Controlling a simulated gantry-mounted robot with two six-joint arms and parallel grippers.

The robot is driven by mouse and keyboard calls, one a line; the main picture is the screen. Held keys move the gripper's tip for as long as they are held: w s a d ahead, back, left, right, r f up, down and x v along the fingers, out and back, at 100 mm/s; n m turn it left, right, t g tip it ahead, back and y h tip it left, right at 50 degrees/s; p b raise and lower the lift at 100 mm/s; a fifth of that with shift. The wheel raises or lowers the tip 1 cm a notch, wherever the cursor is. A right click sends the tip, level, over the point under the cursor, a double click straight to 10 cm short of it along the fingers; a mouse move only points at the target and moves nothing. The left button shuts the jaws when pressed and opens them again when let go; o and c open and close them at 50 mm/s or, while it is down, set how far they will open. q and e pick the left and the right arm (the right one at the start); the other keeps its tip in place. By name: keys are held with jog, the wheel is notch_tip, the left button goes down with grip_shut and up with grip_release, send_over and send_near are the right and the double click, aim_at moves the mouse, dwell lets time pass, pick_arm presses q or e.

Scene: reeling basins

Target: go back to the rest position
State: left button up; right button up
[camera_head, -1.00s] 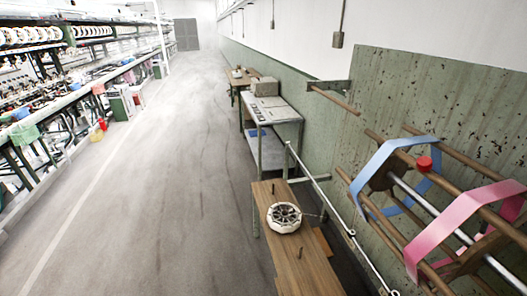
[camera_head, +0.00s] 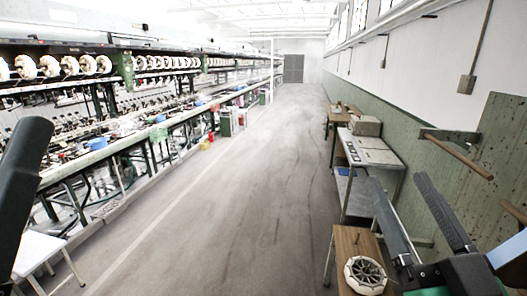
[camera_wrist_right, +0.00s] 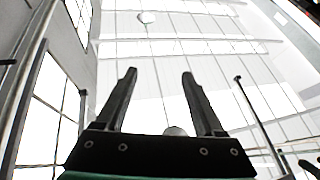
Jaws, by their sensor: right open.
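My right gripper (camera_head: 397,181) is at the lower right of the head view, its two dark fingers pointing up and apart with nothing between them. In the right wrist view the same gripper (camera_wrist_right: 159,73) is open and empty, facing the bright ceiling and windows. A dark part of my left arm (camera_head: 28,170) rises at the left edge of the head view. Only one piece of it shows, so the state of the left gripper cannot be read.
A wooden bench (camera_head: 348,243) with a white spoked wheel (camera_head: 365,275) stands just left of my right gripper. A grey table (camera_head: 370,150) is behind it. A white stool (camera_head: 38,250) is at lower left. Reeling machines (camera_head: 110,125) line the left. The middle floor is clear.

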jog(key=s+r+t, duration=0.4)
jog(key=s+r, duration=0.6)
notch_tip(320, 180, up, 23)
jog(key=p, duration=2.2)
jog(key=shift+f+m+y+p, duration=0.2)
jog(key=shift+m+y+p, duration=0.1)
jog(key=shift+y+p, duration=0.1)
jog(key=shift+a, duration=0.1)
